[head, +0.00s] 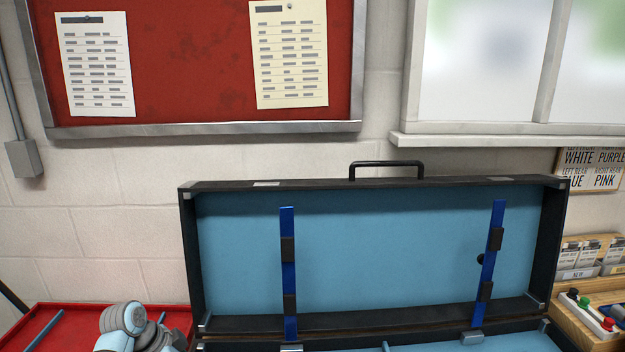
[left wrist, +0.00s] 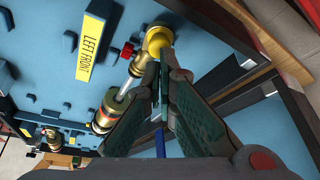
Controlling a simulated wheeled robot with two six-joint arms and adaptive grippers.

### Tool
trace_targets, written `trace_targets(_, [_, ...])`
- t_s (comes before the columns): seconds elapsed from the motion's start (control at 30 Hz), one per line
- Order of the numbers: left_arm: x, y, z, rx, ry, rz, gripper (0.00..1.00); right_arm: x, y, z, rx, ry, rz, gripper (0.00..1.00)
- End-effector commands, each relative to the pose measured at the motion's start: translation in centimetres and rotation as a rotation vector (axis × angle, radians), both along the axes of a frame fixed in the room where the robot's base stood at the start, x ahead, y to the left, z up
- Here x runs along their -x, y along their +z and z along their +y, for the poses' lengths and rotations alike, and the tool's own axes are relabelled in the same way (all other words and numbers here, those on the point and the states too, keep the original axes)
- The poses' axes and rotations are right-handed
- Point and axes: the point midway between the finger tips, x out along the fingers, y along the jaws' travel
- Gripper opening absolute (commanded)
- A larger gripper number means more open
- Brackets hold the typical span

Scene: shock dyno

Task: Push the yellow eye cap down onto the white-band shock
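In the left wrist view, the round yellow eye cap (left wrist: 158,40) is at the upper end of a shock with a silver rod and gold body (left wrist: 108,117). A pale band shows near the top of the gold body. I cannot tell whether the cap is fully seated on the rod end. My left gripper (left wrist: 160,62) has its fingertips together right at the cap, overlapping its lower edge; contact is unclear. Nothing is visible between the tips. The head view shows neither the shock nor the cap. My right gripper is in no view.
An open black case (head: 375,186) with blue lining has its lid raised against the wall. A "LEFT FRONT" label (left wrist: 91,47) marks the blue foam beside the shock. Another gold shock (left wrist: 52,138) lies farther left. A red surface (head: 62,328) and wooden organiser (head: 590,283) flank the case.

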Motion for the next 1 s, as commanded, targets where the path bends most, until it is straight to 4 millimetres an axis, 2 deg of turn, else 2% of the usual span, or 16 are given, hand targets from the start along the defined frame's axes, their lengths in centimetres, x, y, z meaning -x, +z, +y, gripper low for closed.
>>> trace_targets(1.0, [0.00, -0.66, -0.01, 0.000, 0.000, 0.000, 0.00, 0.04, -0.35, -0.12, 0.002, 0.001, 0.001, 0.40])
